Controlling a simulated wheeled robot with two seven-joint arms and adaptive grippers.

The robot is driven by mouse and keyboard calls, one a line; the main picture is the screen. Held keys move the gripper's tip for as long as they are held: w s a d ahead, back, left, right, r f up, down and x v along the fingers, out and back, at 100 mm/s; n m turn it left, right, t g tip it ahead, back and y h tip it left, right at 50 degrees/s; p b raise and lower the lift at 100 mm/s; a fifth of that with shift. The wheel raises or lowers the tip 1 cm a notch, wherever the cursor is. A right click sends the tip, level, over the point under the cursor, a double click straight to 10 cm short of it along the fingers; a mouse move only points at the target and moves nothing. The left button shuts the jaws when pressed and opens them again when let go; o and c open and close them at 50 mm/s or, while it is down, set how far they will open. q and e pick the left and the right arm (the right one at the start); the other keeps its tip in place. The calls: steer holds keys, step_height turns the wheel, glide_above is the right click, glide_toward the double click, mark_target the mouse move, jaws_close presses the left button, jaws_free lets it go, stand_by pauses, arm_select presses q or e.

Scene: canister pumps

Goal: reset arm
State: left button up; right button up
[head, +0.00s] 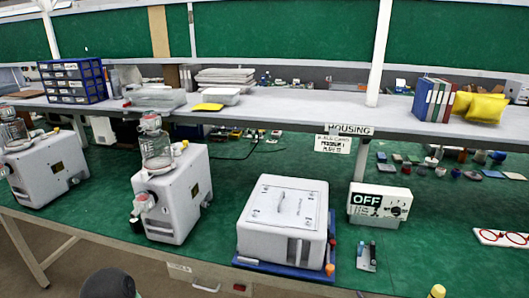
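Two white canister pumps stand on the green bench. The nearer pump (180,205) has a clear canister (155,150) on top and a white fitting at its front. The other pump (50,170) is at the far left, also with a clear canister (14,132). A white housing box (285,218) with a handle on its lid sits on a blue tray (275,267) in the middle. Neither of my grippers can be made out. A dark rounded part, which seems to be mine, shows at the bottom left edge.
A white box marked OFF (375,221) stands right of the housing, with small tools (366,256) in front. A raised shelf (300,108) carries blue drawers (73,80), binders (432,99) and yellow bags (480,107). Small parts lie at the right. Green surface between pump and housing is clear.

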steer(key=s+a+f+m+g+y, duration=0.2)
steer(key=s+a+f+g, duration=0.25)
steer(key=a+f, duration=0.4)
steer(key=s+a+f+m+g+y, duration=0.1)
steer(key=s+a+f+g, duration=0.2)
steer(key=s, duration=0.4)
steer(key=s+a+f+m+g+y, duration=0.1)
steer(key=s+a+f+g, duration=0.2)
steer(key=s+a, duration=0.2)
steer(key=s+a+f+m+g+y, duration=0.1)
steer(key=s+a+f+g, duration=0.2)
steer(key=s, duration=0.6)
steer(key=shift+a+f, duration=0.4)
steer(key=shift+f, duration=0.15)
